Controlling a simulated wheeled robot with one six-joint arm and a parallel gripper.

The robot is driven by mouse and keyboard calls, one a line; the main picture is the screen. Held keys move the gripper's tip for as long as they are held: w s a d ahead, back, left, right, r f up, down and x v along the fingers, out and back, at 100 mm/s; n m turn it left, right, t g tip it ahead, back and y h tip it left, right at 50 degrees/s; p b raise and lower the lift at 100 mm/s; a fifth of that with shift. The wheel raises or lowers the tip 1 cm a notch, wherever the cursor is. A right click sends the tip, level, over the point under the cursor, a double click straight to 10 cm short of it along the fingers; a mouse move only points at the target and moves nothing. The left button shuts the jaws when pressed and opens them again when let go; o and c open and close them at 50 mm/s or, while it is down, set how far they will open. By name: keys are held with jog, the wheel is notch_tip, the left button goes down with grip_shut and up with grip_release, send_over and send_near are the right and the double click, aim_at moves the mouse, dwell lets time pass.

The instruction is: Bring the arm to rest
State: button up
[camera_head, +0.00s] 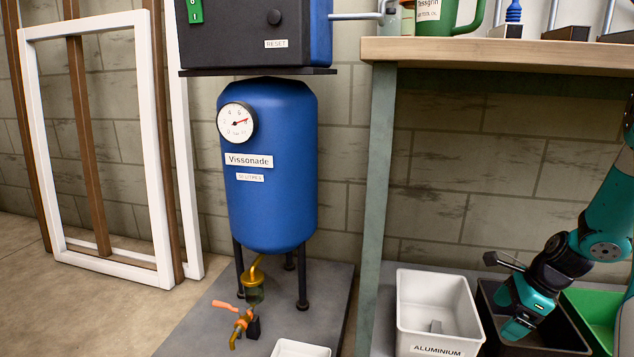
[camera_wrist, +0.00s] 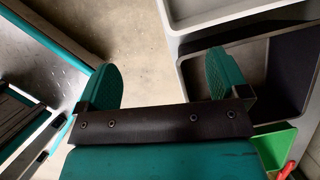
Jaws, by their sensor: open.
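My arm comes in from the right edge in the head view, with my teal gripper (camera_head: 520,312) low over the black bin (camera_head: 562,335). In the wrist view my gripper (camera_wrist: 160,80) has its two teal fingers wide apart, with bare floor between them and nothing held. The right finger is near the grey bin (camera_wrist: 215,15) and the black bin (camera_wrist: 292,85). Whether it touches a bin cannot be told.
A white bin (camera_head: 405,305) labelled ALUMINIUM and a green bin (camera_head: 590,305) flank the black bin. The workbench (camera_head: 500,52) overhangs them. A blue tank (camera_head: 270,190) stands left, with an orange-handled valve (camera_head: 240,318) below. White frames (camera_head: 150,150) lean on the wall.

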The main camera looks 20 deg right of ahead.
jog(key=w+a+r+n+g+p, duration=0.1)
jog(key=w+a+r+n+p, duration=0.2)
jog(key=a+r+n+p, duration=1.15)
jog(key=s+a+r+n+g, duration=0.1)
jog(key=s+a+r+n, duration=0.8)
jog(key=a+r, duration=0.3)
jog(key=s+a+r+n+g, duration=0.1)
jog(key=s+a+r+n, duration=0.8)
jog(key=a, duration=0.5)
notch_tip(320, 180, up, 38)
jog(key=w+p, duration=0.1)
jog(key=p, duration=3.6)
jog(key=shift+w+d+y, duration=0.3)
jog(key=shift+y, duration=0.1)
